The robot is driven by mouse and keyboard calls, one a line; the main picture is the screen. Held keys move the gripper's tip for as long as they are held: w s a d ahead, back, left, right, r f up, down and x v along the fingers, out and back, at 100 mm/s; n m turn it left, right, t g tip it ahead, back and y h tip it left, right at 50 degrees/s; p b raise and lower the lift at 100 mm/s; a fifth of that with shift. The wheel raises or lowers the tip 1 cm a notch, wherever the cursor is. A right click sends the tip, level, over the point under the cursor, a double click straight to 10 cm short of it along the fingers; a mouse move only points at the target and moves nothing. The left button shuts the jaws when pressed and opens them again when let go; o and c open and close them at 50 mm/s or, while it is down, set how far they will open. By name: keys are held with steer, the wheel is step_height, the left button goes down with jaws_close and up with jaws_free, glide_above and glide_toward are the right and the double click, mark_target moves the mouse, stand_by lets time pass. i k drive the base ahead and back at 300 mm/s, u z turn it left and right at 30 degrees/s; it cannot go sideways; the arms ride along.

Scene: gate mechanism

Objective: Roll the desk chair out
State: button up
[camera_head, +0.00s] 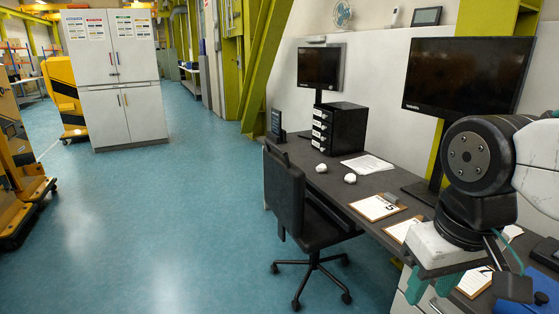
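The black desk chair (288,195) stands at the desk (327,184) in the middle of the view. Its backrest faces left, and its seat is partly under the desk's edge. Its wheeled base rests on the blue floor. My gripper (433,290) is at the lower right, over the near part of the desk and well to the right of the chair. One teal finger points down; the other finger area is partly hidden by the wrist, so the opening is unclear. I see nothing held in it.
The floor (165,215) left of the chair is clear. A white cabinet (117,75) stands at the back, and yellow-black machines (18,160) stand at the left. Monitors (468,75), a black drawer box (340,128) and clipboards (378,207) are on the desk.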

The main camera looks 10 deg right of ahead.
mark_target(313, 231)
steer(key=k, duration=0.65)
steer(key=u, duration=0.35)
steer(key=i, duration=1.65)
steer(key=z, duration=0.45)
